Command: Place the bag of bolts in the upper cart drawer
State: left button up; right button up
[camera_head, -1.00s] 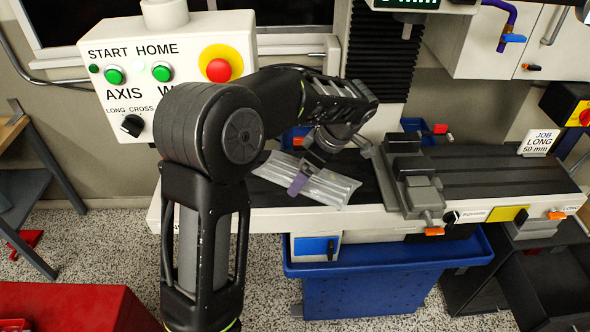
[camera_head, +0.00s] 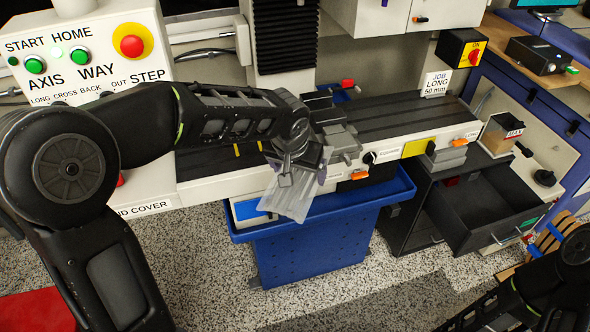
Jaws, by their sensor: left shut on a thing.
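My left gripper (camera_head: 298,160) is shut on the clear plastic bag (camera_head: 291,196). The bag hangs down, tilted, in front of the machine table's front edge and above the blue bin. Its contents are hard to make out. The dark cart (camera_head: 408,214) stands to the right of the blue bin. The bag is well to the left of the drawer. Part of my right arm shows at the lower right, but its gripper is not visible.
The machine table (camera_head: 385,118) with a grey vise (camera_head: 335,135) lies behind the bag. The blue bin (camera_head: 310,245) stands below it. Speckled floor is free in front.

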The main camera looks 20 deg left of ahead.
aim_at(477, 218)
jog(key=i+l, duration=0.15)
jog(key=l, duration=0.35)
jog(key=i+l, duration=0.15)
jog(key=l, duration=0.35)
jog(key=i+l, duration=0.2)
jog(key=l, duration=0.3)
jog(key=i+l, duration=0.15)
jog(key=l, duration=0.35)
jog(key=i+l, duration=0.15)
jog(key=l, duration=0.35)
jog(key=i+l, duration=0.15)
jog(key=l, duration=0.35)
jog(key=i+l, duration=0.2)
jog(key=l, duration=0.3)
jog(key=i+l, duration=0.15)
jog(key=l, duration=0.35)
